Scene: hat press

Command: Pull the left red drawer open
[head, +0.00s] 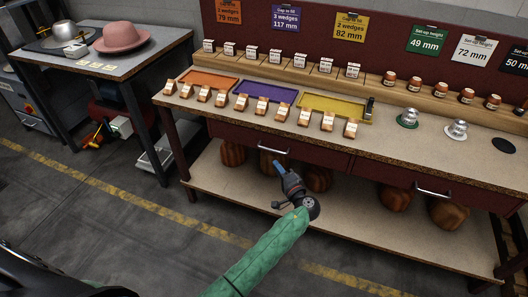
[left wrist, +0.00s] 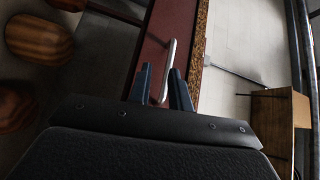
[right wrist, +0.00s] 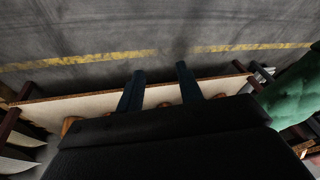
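The left red drawer (head: 235,136) sits under the workbench top, its front flush with the bench. In the left wrist view, the drawer front (left wrist: 170,22) runs up the picture and the handle (left wrist: 168,65) shows between the two fingers of my left gripper (left wrist: 160,88). These fingers are open, with a gap to the handle; whether they touch it cannot be told. My right gripper (right wrist: 160,82) is open and empty, outside the head view.
A second red drawer with a silver handle (head: 433,191) is to the right. Brown wooden blocks (head: 318,179) stand on the lower shelf (head: 225,185). The bench top holds coloured trays (head: 335,107) and small labelled blocks. A side table (head: 95,65) bears a pink hat (head: 122,35).

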